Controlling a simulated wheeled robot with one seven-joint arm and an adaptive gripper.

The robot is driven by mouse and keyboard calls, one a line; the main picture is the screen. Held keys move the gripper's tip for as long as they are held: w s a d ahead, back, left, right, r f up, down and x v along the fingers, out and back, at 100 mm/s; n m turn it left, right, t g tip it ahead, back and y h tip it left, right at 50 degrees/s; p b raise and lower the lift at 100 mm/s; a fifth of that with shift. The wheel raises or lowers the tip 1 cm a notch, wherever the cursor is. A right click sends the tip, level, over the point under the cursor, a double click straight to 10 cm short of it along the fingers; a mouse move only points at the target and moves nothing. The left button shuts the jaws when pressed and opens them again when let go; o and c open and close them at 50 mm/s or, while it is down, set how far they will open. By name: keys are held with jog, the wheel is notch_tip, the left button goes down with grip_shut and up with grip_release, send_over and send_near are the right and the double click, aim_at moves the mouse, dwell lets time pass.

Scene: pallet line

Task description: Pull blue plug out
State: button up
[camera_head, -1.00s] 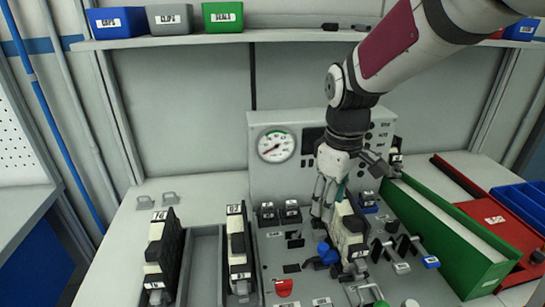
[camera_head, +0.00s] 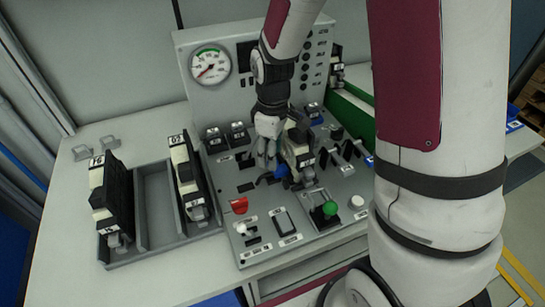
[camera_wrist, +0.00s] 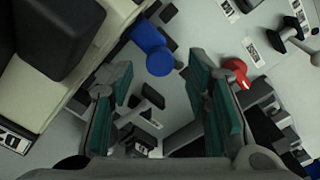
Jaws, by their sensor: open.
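The blue plug (camera_head: 282,171) sits on the grey control panel (camera_head: 258,208), in front of a cream-and-black module (camera_head: 298,150). In the wrist view the blue plug (camera_wrist: 152,45) is a rounded blue body above the space between my fingers, beyond their tips. My gripper (camera_head: 268,163) is low over the panel, just left of the plug. In the wrist view my gripper (camera_wrist: 163,80) is open with teal pads, and nothing is between them. How the plug is seated is hidden.
Two similar modules stand in a grey tray (camera_head: 155,205) at left. A red knob (camera_head: 240,205), a green button (camera_head: 330,208) and several black levers surround the plug. A gauge (camera_head: 210,65) stands behind. A green bin (camera_head: 350,110) is at right.

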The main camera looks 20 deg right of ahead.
jog(key=shift+f, duration=1.25)
jog(key=shift+c, duration=0.5)
grip_shut()
jog(key=shift+a, duration=1.6)
jog(key=shift+o, duration=0.5)
grip_release()
